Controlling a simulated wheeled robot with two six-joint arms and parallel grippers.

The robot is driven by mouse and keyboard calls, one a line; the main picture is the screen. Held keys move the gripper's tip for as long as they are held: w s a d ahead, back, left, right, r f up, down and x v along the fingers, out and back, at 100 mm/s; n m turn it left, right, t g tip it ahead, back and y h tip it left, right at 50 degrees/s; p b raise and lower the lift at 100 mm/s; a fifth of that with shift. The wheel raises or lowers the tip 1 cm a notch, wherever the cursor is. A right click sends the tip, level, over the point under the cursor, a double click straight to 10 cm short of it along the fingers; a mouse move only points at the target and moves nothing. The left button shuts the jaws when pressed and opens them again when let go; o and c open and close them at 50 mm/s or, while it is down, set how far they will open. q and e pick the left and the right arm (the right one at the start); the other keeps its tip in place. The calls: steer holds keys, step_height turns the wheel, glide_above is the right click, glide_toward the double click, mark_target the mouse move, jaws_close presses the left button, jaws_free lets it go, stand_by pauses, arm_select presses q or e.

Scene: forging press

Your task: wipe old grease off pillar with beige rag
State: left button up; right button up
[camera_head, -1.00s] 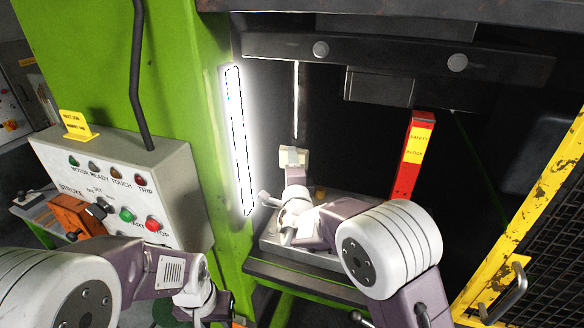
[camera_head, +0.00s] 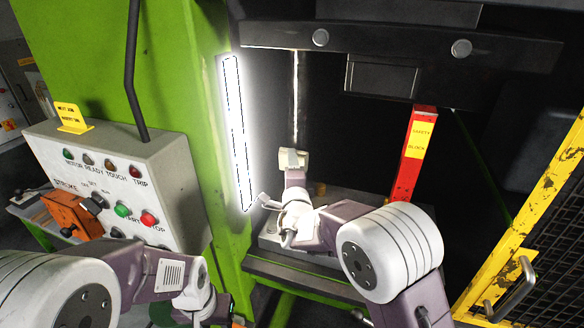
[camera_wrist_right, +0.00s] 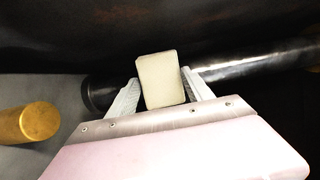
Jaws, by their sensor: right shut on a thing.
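The beige rag (camera_head: 293,157) is a small block-like pad in my right gripper (camera_head: 294,168), in front of the lower part of the pillar (camera_head: 295,100). The pillar is a slim, shiny upright rod inside the press. In the right wrist view the rag (camera_wrist_right: 161,80) sits between the two fingers of the right gripper (camera_wrist_right: 160,88) and overlaps the dark, glossy pillar (camera_wrist_right: 250,63). Whether it touches the pillar I cannot tell. Old grease is not clearly visible. My left arm is low at the left; its gripper (camera_head: 222,308) is too dark and cut off to read.
A bright light strip (camera_head: 236,135) is on the green press frame (camera_head: 180,70). A control box (camera_head: 110,180) stands left. A red safety block (camera_head: 413,155) and yellow guard (camera_head: 530,220) stand right. A brass-coloured cylinder (camera_wrist_right: 28,123) lies near the pillar's base.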

steer(key=shift+r, duration=0.15)
step_height(320, 180, up, 2)
steer(key=shift+r+p, duration=0.25)
steer(key=shift+p, duration=0.6)
steer(key=s+a+r+p, duration=0.1)
steer(key=s+a+p, duration=0.2)
steer(key=s, duration=1.4)
steer(key=s+a+r+p, duration=0.2)
steer(key=s+a+p, duration=0.2)
steer(key=s, duration=1.4)
steer(key=shift+s+a+r, duration=0.15)
steer(key=shift+a+r, duration=0.05)
steer(key=shift+a, duration=0.5)
